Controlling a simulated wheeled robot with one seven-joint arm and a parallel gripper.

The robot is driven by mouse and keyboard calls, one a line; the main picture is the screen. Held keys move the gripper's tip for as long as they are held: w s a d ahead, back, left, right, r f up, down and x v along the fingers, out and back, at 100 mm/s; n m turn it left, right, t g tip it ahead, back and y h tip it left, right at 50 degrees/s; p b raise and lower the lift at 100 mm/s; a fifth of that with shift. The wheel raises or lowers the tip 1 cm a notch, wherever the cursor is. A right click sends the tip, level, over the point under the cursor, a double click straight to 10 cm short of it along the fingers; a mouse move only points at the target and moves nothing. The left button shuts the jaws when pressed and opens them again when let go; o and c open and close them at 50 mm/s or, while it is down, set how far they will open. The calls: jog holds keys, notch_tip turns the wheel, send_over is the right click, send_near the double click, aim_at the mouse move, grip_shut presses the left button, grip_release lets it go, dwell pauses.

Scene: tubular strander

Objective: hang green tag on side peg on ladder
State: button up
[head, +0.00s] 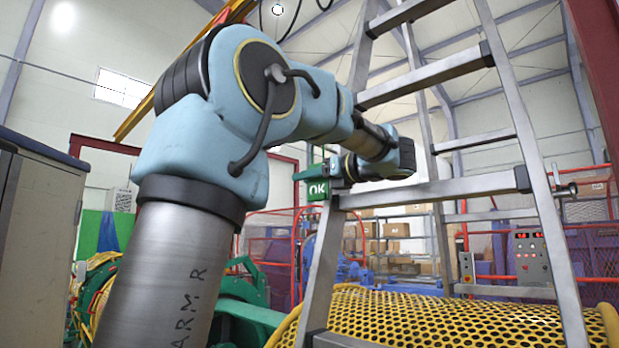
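The metal ladder (535,170) stands at centre right. My gripper (327,172) is at the left rail, right at the tag's upper part. A short dark bar crosses the tag's top there; I cannot tell whether it is a finger or a peg. Whether the fingers hold the tag is too small to see. A side peg (566,188) with a dark tip sticks out from the right rail. Any peg on the left rail is not clearly distinguishable.
A yellow perforated guard (400,312) lies low behind the ladder. A grey cabinet (35,240) stands at the left edge. A control panel (530,257) is at the right. Cardboard boxes (394,230) are stacked behind. Red posts and fencing stand around.

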grip_shut()
jog(key=shift+r, duration=0.15)
dwell(0.4)
jog(key=shift+r+p, duration=0.55)
jog(key=shift+r, duration=0.6)
jog(key=shift+s+a, duration=0.1)
jog(key=s+a+b, duration=0.5)
jog(key=a+b, duration=0.1)
jog(key=b, duration=0.2)
jog(key=shift+s+a, duration=0.3)
jog(key=shift+s, duration=0.1)
